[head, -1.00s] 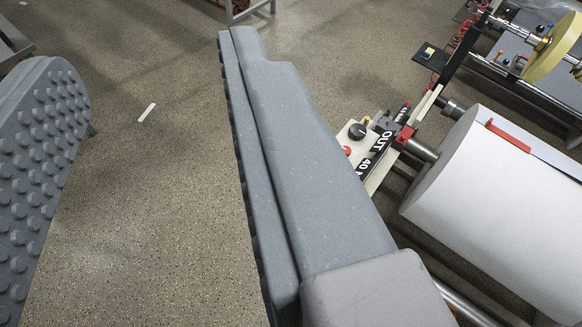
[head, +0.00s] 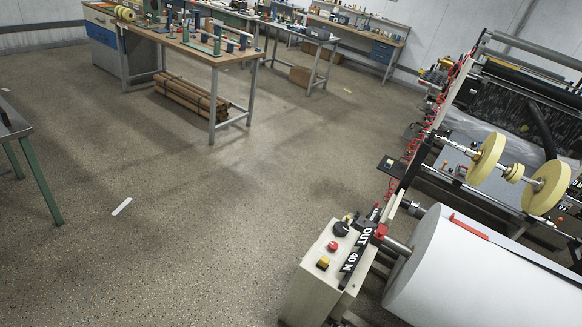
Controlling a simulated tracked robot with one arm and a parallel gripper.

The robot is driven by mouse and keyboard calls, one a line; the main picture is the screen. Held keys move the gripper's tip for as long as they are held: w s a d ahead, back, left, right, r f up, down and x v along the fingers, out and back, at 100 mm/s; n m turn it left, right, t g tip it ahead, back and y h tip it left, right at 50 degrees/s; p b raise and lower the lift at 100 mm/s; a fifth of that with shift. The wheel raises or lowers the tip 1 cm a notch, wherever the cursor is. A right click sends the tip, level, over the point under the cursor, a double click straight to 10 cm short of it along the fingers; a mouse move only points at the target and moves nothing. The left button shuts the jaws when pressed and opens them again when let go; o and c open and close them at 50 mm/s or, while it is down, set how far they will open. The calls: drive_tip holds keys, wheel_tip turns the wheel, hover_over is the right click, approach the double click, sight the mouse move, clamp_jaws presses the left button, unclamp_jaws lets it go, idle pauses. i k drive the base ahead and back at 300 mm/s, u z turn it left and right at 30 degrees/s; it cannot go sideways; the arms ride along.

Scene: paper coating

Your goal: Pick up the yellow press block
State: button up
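I cannot make out a yellow press block for certain in this view. Yellow items do show: two yellow discs (head: 486,158) on a shaft at the right, a small yellow button (head: 322,263) on the cream control box (head: 318,285), and yellow rolls (head: 124,13) on the far workbench. The items on the benches are too small to tell apart. My gripper is not in view.
A large white paper roll (head: 450,270) and the coating machine (head: 500,95) fill the right side. A wooden-topped workbench (head: 165,37) stands at the upper left, with bundled tubes (head: 190,97) beneath. A table edge shows far left.

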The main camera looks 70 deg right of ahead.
sight(323, 264)
drive_tip(key=u, duration=0.15)
drive_tip(key=i, duration=1.95)
drive_tip(key=z, duration=3.65)
drive_tip(key=i, duration=1.05)
drive_tip(key=z, duration=0.05)
